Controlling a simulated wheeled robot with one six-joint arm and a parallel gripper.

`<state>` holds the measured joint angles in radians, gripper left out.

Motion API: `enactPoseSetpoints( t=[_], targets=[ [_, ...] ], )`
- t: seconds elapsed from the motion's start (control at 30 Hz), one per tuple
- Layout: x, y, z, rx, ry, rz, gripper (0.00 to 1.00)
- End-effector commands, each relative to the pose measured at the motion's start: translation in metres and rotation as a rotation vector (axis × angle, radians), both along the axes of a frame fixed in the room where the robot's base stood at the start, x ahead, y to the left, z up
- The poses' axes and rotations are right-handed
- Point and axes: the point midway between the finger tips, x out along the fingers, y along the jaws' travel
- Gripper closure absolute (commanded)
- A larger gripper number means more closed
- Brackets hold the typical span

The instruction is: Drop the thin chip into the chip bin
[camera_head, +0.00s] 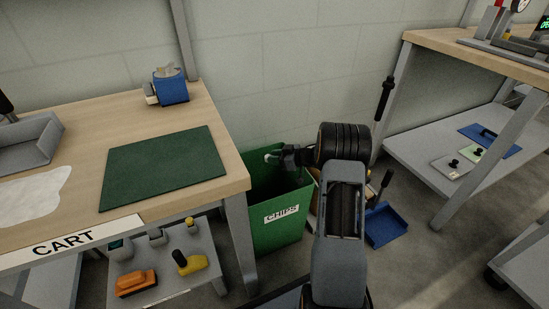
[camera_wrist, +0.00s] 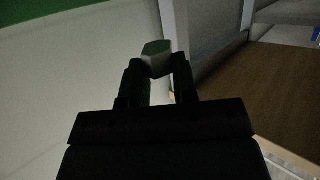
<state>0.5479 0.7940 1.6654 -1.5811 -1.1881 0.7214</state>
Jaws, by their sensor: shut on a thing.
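The green chip bin (camera_head: 262,233), labelled CHIPS, stands on the floor beside the cart table. My gripper (camera_head: 275,158) appears over the bin's opening in the head view; its exact height above the rim is hard to tell. In the wrist view my gripper (camera_wrist: 157,76) is shut on a small pale grey-green piece (camera_wrist: 157,57) with an angular face, held at the fingertips. I take it for the thin chip, but its thickness is not clear. A pale tip (camera_head: 269,157) also shows at the fingers in the head view. My arm hides the bin's right side.
The cart table (camera_head: 85,128) with a green mat (camera_head: 163,165) stands close to the left of the bin. A blue dustpan (camera_head: 385,226) lies right of my arm. A workbench with a lower shelf (camera_head: 425,150) is at the right. The wall is behind.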

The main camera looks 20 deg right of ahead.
Motion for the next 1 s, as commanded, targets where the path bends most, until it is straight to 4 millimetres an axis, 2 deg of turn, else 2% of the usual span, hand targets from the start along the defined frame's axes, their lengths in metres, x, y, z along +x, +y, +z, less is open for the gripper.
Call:
enactPoseSetpoints(
  t=[0.1, 0.13, 0.43, 0.77, 1.0],
  targets=[
    [0.000, 0.000, 0.001, 0.000, 0.000, 0.000, 0.95],
    [0.000, 0.000, 0.001, 0.000, 0.000, 0.000, 0.72],
    [0.000, 0.000, 0.001, 0.000, 0.000, 0.000, 0.44],
    [-0.004, -0.005, 0.004, 0.000, 0.000, -0.001, 0.44],
    [-0.032, -0.033, 0.019, 0.001, 0.001, -0.004, 0.44]
  ],
)
